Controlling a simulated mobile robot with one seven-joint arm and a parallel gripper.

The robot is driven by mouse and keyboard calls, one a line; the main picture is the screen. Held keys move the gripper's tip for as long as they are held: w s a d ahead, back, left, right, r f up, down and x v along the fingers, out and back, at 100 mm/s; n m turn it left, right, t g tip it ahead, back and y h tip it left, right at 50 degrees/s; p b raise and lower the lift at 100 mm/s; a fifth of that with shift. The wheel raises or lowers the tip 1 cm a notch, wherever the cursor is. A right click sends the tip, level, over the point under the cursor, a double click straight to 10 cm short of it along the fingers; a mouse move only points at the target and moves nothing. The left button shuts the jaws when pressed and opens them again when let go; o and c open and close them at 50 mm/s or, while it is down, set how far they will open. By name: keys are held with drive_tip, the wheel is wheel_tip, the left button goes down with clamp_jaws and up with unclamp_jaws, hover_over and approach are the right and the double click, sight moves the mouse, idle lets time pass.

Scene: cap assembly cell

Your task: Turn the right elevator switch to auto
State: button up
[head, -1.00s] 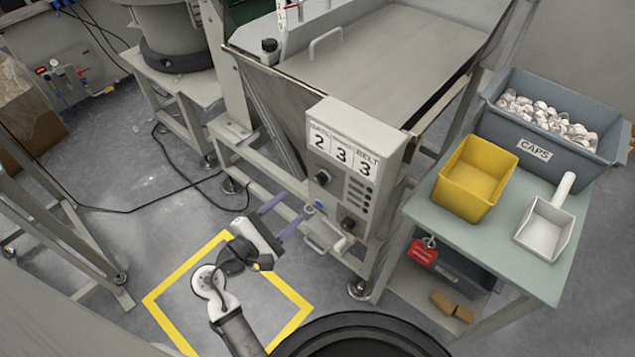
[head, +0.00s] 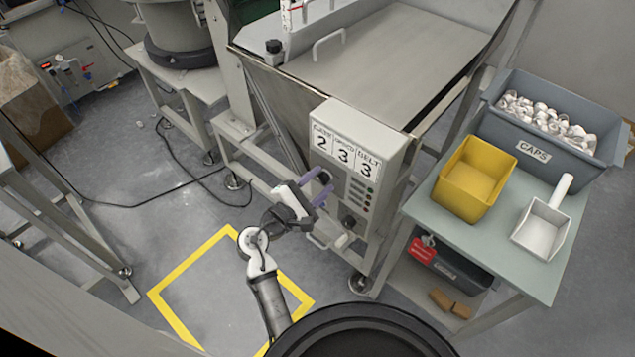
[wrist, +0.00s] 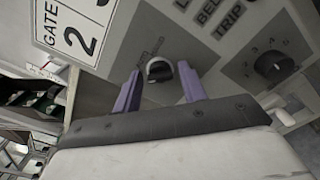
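A grey control box (head: 392,150) with number cards 2, 3, 3 stands at the front of the hopper machine. In the wrist view the open fingers (wrist: 159,80) lie left and right of the switch, with visible gaps. In the head view my gripper hides this switch.
A second knob with a numbered scale (wrist: 275,66) is to the right in the wrist view. A side table (head: 420,208) holds a yellow bin (head: 472,180), a white scoop (head: 541,228) and a grey caps crate (head: 545,150). A yellow floor square (head: 190,262) lies below my arm.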

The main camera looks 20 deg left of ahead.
drive_tip(key=c, duration=0.7)
drive_tip(key=shift+m+b, duration=0.3)
drive_tip(key=shift+f+m+b, duration=0.15)
drive_tip(key=shift+m+b, duration=3.2)
drive_tip(key=shift+m, duration=0.65)
drive_tip(key=o, duration=1)
drive_tip(key=shift+c, duration=0.2)
